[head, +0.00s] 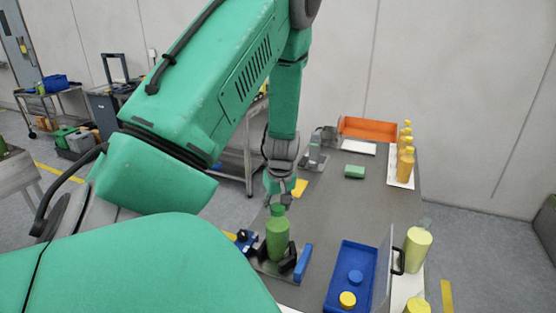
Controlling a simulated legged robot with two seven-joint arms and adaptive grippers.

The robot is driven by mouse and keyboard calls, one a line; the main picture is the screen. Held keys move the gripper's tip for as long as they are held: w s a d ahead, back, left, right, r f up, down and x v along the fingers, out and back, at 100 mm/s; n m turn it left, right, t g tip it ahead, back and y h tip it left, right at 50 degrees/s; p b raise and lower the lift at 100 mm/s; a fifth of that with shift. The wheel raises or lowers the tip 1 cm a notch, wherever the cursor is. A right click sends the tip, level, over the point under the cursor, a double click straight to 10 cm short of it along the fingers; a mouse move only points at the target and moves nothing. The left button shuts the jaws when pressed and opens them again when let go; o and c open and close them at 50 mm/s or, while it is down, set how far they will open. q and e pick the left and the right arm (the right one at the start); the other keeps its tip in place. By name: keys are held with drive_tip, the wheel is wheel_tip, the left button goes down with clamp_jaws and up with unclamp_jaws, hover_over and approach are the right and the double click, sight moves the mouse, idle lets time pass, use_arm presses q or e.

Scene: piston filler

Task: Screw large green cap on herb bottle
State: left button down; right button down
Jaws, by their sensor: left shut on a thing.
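The green herb bottle (277,240) stands upright on the grey table, between the dark blocks of a small fixture (290,262). My left gripper (277,202) points down right above the bottle and is shut. The large green cap (277,210) shows between its fingertips, at the top of the bottle. I cannot tell whether the cap is threaded on or only resting there. My right gripper is not in view.
A blue tray (337,290) with a blue cap (355,277) and a yellow cap (347,299) lies to the right. Yellow bottles (418,248) stand along the right edge. A green sponge (354,172) and an orange bin (368,128) are farther back. The middle of the table is clear.

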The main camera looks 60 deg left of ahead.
use_arm(q)
drive_tip(key=m, duration=0.2)
drive_tip(key=shift+m, duration=0.4)
drive_tip(key=m+t, duration=0.1)
drive_tip(key=m, duration=0.7)
drive_tip(key=shift+w+d+m+h, duration=0.1)
drive_tip(key=shift+w+m+h, duration=0.05)
drive_tip(key=shift+m+h, duration=0.25)
drive_tip(key=m, duration=0.3)
drive_tip(key=shift+t+h, duration=0.3)
drive_tip(key=c, duration=1)
unclamp_jaws()
